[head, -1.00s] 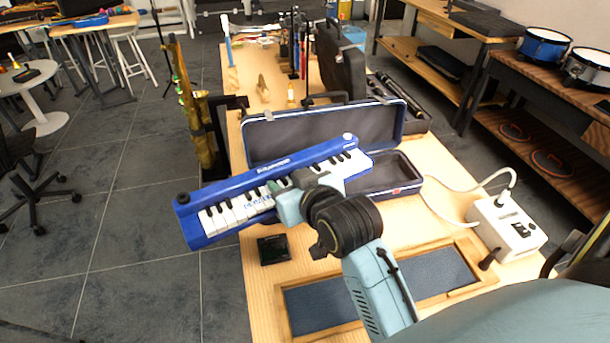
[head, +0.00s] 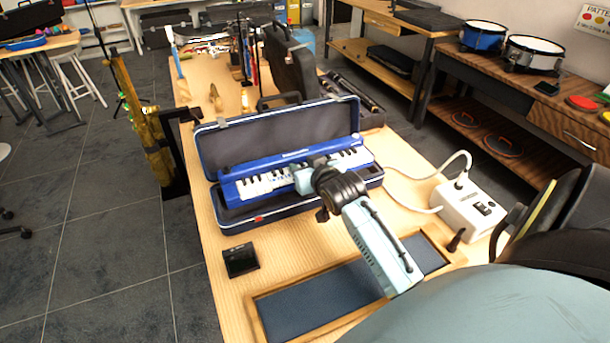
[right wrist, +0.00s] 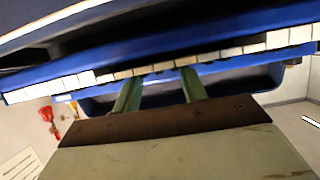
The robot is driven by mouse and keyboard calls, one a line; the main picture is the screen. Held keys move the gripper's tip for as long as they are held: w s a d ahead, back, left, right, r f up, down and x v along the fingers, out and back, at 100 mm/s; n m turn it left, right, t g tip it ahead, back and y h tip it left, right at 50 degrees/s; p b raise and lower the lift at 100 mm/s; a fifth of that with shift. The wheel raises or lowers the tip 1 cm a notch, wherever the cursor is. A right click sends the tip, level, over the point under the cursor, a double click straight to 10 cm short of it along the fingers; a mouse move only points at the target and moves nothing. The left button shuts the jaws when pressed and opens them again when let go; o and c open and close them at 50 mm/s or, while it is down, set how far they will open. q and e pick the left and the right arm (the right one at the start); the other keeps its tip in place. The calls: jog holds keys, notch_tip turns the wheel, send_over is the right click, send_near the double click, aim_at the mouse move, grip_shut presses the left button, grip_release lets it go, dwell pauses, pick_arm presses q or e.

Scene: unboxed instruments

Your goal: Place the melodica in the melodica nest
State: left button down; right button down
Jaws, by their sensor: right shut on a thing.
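The blue melodica (head: 262,184) with white and black keys lies lengthwise over the open bottom of a dark case with blue trim (head: 270,223). Its raised lid (head: 270,138) stands behind. My right gripper (head: 306,178) is shut on the melodica near its middle. In the right wrist view the melodica (right wrist: 225,48) crosses above the fingers of my right gripper (right wrist: 158,88). Whether the melodica touches the case floor is hidden. No part is labelled as the nest; the case's bottom is a melodica-length hollow. My left gripper is not in view.
A wooden frame with a blue-grey pad (head: 325,302) lies on the bench in front. A small black box (head: 240,260) sits at front left. A white power box (head: 468,207) with a cable is at right. A black case (head: 290,65) stands behind the lid.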

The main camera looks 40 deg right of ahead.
jog(key=shift+f, duration=0.5)
notch_tip(320, 180, down, 2)
jog(key=shift+f+b, duration=0.2)
jog(key=shift+b, duration=0.35)
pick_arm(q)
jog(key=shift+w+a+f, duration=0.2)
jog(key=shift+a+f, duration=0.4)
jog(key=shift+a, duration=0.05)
pick_arm(e)
jog(key=shift+f, duration=0.1)
jog(key=shift+f, duration=0.15)
jog(key=c, duration=0.8)
grip_release()
jog(key=shift+f, duration=0.15)
